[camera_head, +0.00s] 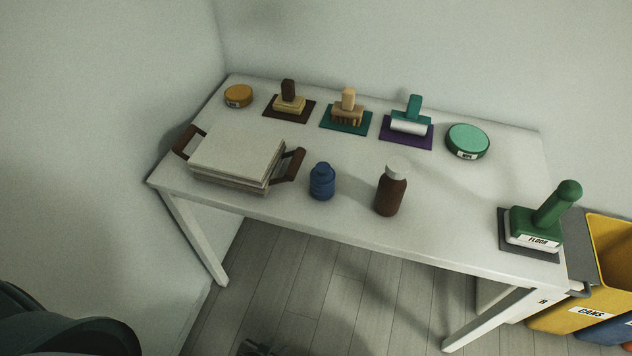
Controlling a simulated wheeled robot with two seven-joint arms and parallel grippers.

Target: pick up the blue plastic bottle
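The blue plastic bottle (322,182) stands upright near the front edge of the white table, between a tray of stacked slabs and a brown bottle. It is small and squat with a blue cap. My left gripper (262,348) shows only as a dark shape at the bottom edge, over the floor, in front of and below the table and well apart from the bottle. Its fingers are too cut off and dark to tell if they are open. My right gripper is not in view.
The brown bottle (391,190) with a white cap stands close right of the blue one. The tray (294,166) with brown handles is at left. Several brushes on mats and two round tins line the back.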

